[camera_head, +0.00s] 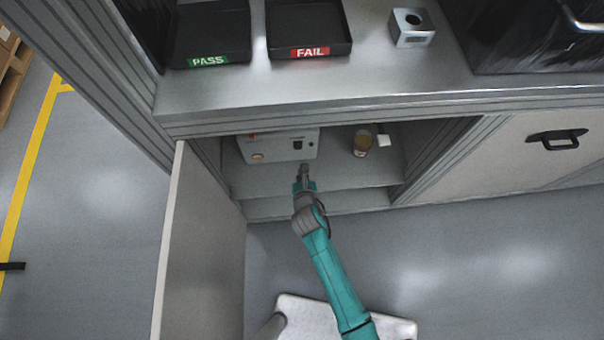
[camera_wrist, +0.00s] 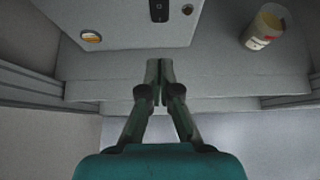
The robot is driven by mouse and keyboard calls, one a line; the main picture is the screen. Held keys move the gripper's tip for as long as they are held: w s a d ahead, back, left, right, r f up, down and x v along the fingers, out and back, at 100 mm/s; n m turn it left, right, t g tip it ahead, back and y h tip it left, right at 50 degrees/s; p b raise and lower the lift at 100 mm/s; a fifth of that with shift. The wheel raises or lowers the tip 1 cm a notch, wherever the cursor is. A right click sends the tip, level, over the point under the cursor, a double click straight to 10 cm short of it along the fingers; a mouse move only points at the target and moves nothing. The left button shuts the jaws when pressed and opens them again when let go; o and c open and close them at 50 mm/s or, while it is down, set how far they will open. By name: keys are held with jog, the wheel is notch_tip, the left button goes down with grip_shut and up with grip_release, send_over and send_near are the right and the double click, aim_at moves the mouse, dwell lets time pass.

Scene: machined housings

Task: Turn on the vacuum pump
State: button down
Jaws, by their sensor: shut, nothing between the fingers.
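The vacuum pump looks to be the light grey box (camera_head: 279,148) on the shelf inside the open cabinet under the bench. Its front carries a black rocker switch (camera_head: 297,145), a round knob or port beside it and an amber round gauge (camera_head: 257,156) at lower left. In the wrist view the box (camera_wrist: 120,22) fills the top, with the black switch (camera_wrist: 158,11) at the top edge; the switch position cannot be told. My gripper (camera_head: 304,168) is shut and empty, just in front of the box and below the switch. Its fingertips (camera_wrist: 159,64) appear apart from the box.
A jar with a label (camera_head: 362,143) and a small white item (camera_head: 384,139) stand right of the box. The cabinet door (camera_head: 200,250) is open at left. On the bench are a PASS tray (camera_head: 210,45), a FAIL tray (camera_head: 308,35) and a machined housing (camera_head: 410,28).

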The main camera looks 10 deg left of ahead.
jog(key=shift+f, duration=0.1)
jog(key=shift+s+d+f, duration=0.1)
jog(key=shift+s+f, duration=0.05)
jog(key=shift+f, duration=0.6)
send_near(298, 146)
jog(key=w+a+f, duration=0.1)
jog(key=w+f, duration=0.4)
jog(key=f, duration=0.1)
jog(key=shift+a, duration=0.25)
jog(key=shift+f, duration=0.15)
jog(key=shift+w, duration=0.15)
dwell(0.3)
